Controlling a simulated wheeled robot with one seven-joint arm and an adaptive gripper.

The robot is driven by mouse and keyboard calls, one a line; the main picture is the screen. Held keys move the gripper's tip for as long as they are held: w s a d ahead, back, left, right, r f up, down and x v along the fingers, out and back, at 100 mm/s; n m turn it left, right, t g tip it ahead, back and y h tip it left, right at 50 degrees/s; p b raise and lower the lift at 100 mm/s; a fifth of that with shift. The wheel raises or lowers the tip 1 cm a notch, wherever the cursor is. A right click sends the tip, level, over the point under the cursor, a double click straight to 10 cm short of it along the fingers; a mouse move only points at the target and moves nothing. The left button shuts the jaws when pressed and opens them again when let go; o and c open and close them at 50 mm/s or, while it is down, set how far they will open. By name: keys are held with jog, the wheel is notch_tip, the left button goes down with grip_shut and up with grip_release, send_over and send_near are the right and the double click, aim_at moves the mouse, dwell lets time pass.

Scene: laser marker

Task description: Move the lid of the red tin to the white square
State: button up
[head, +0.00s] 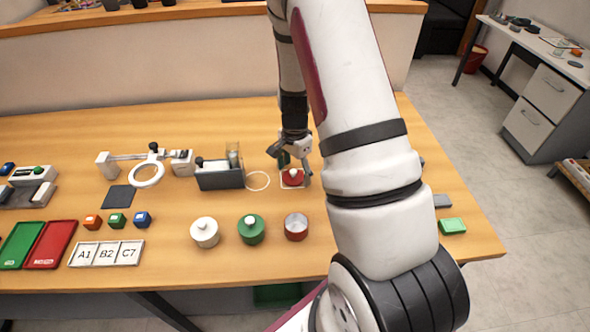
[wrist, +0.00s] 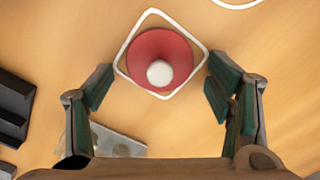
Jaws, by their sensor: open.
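The red lid (head: 292,177) with a pale knob lies on the table inside the white square (head: 303,185). In the wrist view the red lid (wrist: 160,58) sits within the white square outline (wrist: 124,44), which looks turned like a diamond. The red tin (head: 296,227) stands open nearer the front, its metallic inside showing. My gripper (head: 293,163) is just above and behind the lid. In the wrist view my gripper (wrist: 158,90) is open, its green-padded fingers apart on either side, with nothing between them touching the lid.
A white lidded tin (head: 204,232) and a green lidded tin (head: 251,229) stand left of the red tin. A white circle outline (head: 257,181) and a dark box (head: 220,175) are left of the square. My arm hides part of the right table.

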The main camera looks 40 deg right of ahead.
aim_at(295, 170)
jog(key=shift+r, duration=0.1)
jog(key=s+a+r+n+t, duration=0.1)
jog(key=a+r+n, duration=0.15)
jog(key=r, duration=0.75)
jog(key=a+r+n, duration=0.1)
jog(key=a+r, duration=0.3)
jog(key=r, duration=0.6)
jog(key=s+a+r+n+t, duration=0.2)
jog(key=s+a+r+n, duration=0.4)
jog(key=s+n, duration=0.1)
jog(key=s+a+r+n+t, duration=0.2)
jog(key=s+a+r+n, duration=0.4)
jog(key=s, duration=0.3)
jog(key=shift+s+r+n+b, duration=0.4)
jog(key=shift+r+n, duration=0.15)
jog(key=shift+r, duration=0.2)
